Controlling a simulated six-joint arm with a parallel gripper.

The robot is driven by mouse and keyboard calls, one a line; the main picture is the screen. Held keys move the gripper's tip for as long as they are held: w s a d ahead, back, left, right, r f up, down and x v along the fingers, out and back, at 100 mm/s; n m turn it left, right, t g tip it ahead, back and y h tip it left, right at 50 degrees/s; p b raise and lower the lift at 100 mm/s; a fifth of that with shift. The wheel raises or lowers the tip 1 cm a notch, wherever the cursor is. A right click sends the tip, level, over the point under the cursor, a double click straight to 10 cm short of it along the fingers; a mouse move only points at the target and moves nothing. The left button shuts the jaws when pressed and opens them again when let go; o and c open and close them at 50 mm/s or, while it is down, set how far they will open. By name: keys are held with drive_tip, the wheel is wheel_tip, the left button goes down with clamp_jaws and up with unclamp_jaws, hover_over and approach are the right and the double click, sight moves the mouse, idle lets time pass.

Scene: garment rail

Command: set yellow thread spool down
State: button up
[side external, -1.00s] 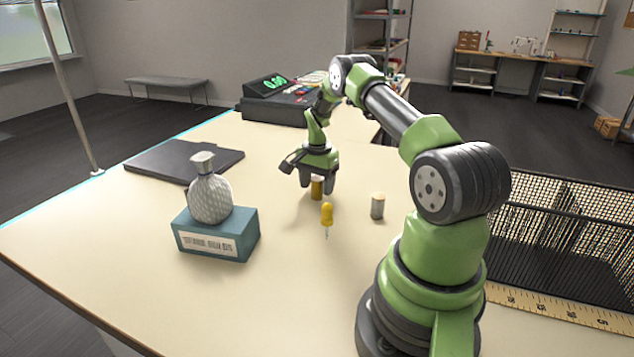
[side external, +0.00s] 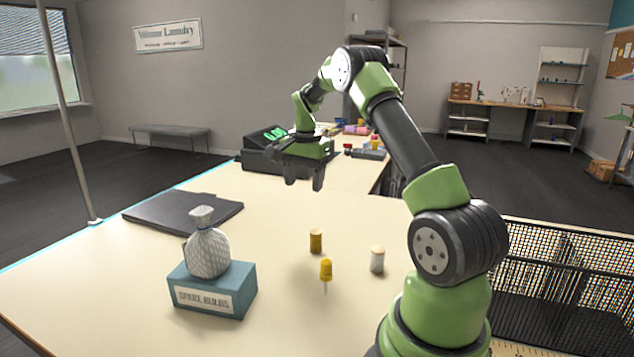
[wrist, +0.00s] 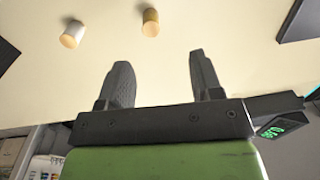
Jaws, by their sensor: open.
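The yellow thread spool (side external: 316,241) stands upright on the cream table in the side view. It also shows near the top of the wrist view (wrist: 150,22). My gripper (side external: 304,184) is open and empty, raised above the table and behind the spool, clear of it. Its two spread fingers also show in the wrist view (wrist: 160,82) with nothing between them.
A whitish spool (side external: 377,260) stands to the right of the yellow one. A yellow-handled tool (side external: 326,270) is in front. A mesh basket (side external: 560,270) is at right.

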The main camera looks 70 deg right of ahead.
drive_tip(key=s+a+r+n+t, duration=0.1)
drive_tip(key=a+r+n+t, duration=0.35)
drive_tip(key=a+r, duration=0.95)
drive_tip(key=s+a+n+t+y, duration=0.2)
drive_tip(key=s+a+n, duration=0.8)
drive_tip(key=s+a, duration=0.4)
drive_tip(key=shift+s+a+f, duration=0.25)
drive_tip(key=shift+a+f, duration=0.2)
drive_tip(key=shift+a, duration=0.6)
